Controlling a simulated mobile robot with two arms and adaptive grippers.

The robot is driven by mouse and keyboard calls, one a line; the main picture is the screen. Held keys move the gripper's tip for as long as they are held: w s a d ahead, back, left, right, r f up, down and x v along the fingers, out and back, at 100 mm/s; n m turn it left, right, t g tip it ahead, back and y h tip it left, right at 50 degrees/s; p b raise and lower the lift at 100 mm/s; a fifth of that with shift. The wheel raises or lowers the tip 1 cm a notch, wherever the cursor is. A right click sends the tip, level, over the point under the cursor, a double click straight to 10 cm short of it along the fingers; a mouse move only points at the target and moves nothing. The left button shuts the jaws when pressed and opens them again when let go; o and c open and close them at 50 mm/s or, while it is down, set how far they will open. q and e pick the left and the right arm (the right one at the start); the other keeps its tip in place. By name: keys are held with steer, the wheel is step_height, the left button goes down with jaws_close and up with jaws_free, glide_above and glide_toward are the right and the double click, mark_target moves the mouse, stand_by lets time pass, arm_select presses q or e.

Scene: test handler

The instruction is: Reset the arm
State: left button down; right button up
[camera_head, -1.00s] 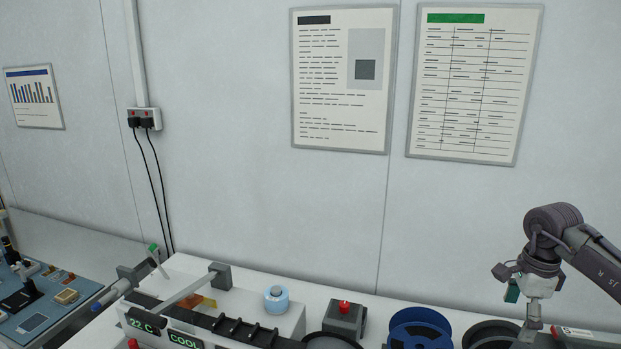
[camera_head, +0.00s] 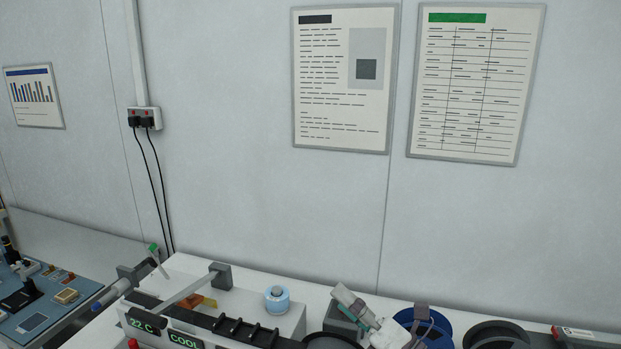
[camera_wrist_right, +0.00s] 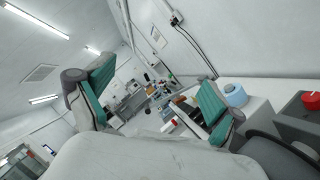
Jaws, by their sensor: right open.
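My right gripper (camera_head: 383,304) is low in the head view, right of the middle. Its two fingers are spread apart with nothing between them. In the right wrist view, the gripper (camera_wrist_right: 158,78) shows two teal finger pads wide apart, with only the distant room between. In the head view it overlaps the grey box (camera_head: 338,321) and the near side of the blue reel (camera_head: 440,322). The red button (camera_wrist_right: 311,100) on that box shows at the right edge of the wrist view and is hidden in the head view. My left gripper is not in view.
A white test handler (camera_head: 262,308) with a "22 C" and "COOL" display stands at the bottom centre. A light blue roll (camera_head: 277,299) sits on it. A dark round reel (camera_head: 497,333) lies right of the blue reel. A blue workboard (camera_head: 45,307) is at the left.

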steer(key=s+d+f+m+h, duration=0.3)
steer(key=d+f+m+h, duration=0.45)
steer(key=m, duration=0.45)
steer(key=s+d+f+m+h, duration=0.4)
steer(key=d+f+m+h, duration=0.3)
steer(key=m, duration=0.6)
steer(key=s+f+m+g, duration=0.4)
steer(key=s+f+g, duration=0.25)
steer(key=s, duration=0.45)
steer(key=s+f+m+g, duration=0.3)
steer(key=s+f+g, duration=0.3)
steer(key=s, duration=0.6)
step_height(320, 180, down, 31)
steer(key=b, duration=0.7)
steer(key=s+d+f+b, duration=0.1)
steer(key=s+f+b, duration=0.2)
steer(key=s+f, duration=0.5)
steer(key=s+d+f+h+b, duration=0.1)
steer(key=s+d+f+b, duration=0.1)
steer(key=s+f, duration=0.7)
step_height(320, 180, down, 7)
steer(key=shift+s+d+f+n+g+b, duration=0.15)
steer(key=shift+s+n+g+b, duration=0.15)
steer(key=shift+g+b, duration=0.15)
